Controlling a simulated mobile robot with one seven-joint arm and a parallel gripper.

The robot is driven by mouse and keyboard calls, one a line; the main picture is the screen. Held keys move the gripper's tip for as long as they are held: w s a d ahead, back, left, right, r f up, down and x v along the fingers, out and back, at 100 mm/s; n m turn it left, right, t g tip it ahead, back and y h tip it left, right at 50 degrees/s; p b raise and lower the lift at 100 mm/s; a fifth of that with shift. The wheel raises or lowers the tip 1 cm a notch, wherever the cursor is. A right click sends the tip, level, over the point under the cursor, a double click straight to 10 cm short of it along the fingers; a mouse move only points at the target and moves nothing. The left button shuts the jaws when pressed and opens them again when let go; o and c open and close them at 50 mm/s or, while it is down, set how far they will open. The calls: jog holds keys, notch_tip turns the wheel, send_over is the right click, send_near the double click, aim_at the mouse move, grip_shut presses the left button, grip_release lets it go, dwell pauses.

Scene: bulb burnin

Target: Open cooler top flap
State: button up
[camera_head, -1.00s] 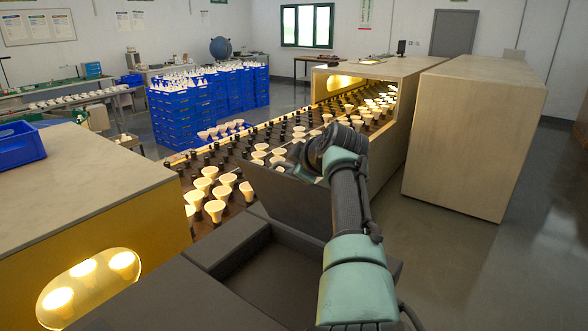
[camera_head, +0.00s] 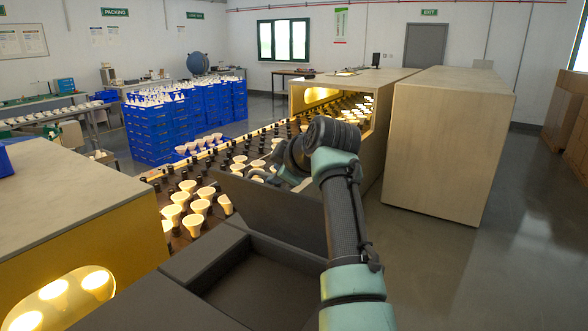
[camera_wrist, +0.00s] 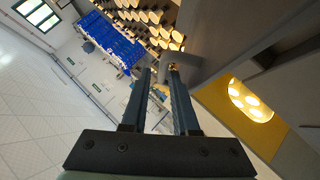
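No part is clearly marked as the cooler or its top flap. One enclosure, with a pale top (camera_head: 60,195) and yellow side, stands at the lower left; its oval window (camera_head: 62,300) glows over lit bulbs. In the wrist view, a yellow wall with a similar lit window (camera_wrist: 250,100) is at the right. A tunnel enclosure (camera_head: 400,76) stands over the conveyor's far end. My gripper (camera_wrist: 160,69) has its fingers apart, with nothing seen held between them. In the head view my gripper (camera_head: 262,176) is over the conveyor's near side, partly hidden by my wrist.
The conveyor (camera_head: 215,165) carries several bulbs, many lit, and runs back into the tunnel. Blue crates (camera_head: 155,135) are stacked beyond it. A long pale cabinet (camera_head: 440,150) stands right of the tunnel. Open floor (camera_head: 470,260) lies at the right.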

jog(key=b+v, duration=0.2)
jog(key=v, duration=0.7)
jog(key=shift+b, duration=0.4)
